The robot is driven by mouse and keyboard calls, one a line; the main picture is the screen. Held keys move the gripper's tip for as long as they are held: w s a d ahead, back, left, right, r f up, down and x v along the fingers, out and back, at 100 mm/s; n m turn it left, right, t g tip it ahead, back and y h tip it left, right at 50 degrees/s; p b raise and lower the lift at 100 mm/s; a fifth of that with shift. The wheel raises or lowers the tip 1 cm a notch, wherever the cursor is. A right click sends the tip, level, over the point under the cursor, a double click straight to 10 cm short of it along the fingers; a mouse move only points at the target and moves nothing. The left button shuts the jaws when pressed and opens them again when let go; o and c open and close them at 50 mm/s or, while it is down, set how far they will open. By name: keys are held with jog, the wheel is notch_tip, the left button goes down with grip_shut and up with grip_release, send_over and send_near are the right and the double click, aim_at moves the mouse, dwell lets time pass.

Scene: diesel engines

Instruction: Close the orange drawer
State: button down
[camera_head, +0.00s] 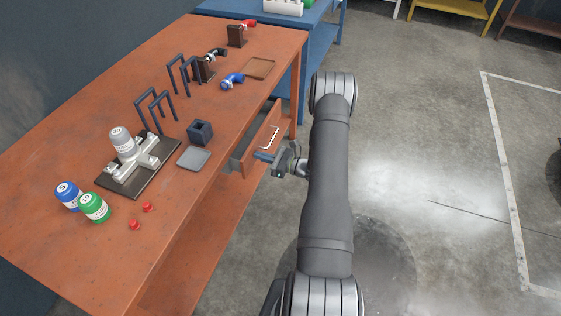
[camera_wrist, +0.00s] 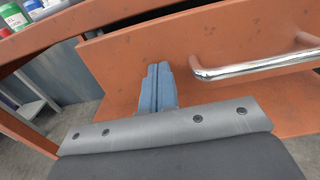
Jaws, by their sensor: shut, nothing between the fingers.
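The orange drawer (camera_head: 274,119) sticks out from under the top of the orange workbench. Its grey inside shows behind the front panel. The panel fills much of the wrist view (camera_wrist: 130,48), with a curved metal handle (camera_wrist: 255,67) on its right part. The handle also shows in the head view (camera_head: 270,138). My gripper (camera_head: 262,157) is at the near end of the drawer front. In the wrist view my blue fingers (camera_wrist: 158,68) are together and empty, pointing at the panel just left of the handle. I cannot tell whether the tips touch it.
The orange workbench (camera_head: 60,150) carries a grey-topped bottle on a dark fixture (camera_head: 140,170), blue and green jars (camera_head: 95,208), red caps, dark stands, a grey tray (camera_head: 194,158) and a brown tray (camera_head: 259,68). A lower shelf lies below the drawer. The floor right of my arm is clear.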

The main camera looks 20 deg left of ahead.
jog(key=a, duration=0.4)
jog(key=shift+a, duration=0.75)
jog(key=shift+r, duration=0.1)
jog(key=d, duration=1.4)
jog(key=shift+d, duration=0.35)
jog(key=a, duration=1.3)
jog(key=shift+a, duration=0.35)
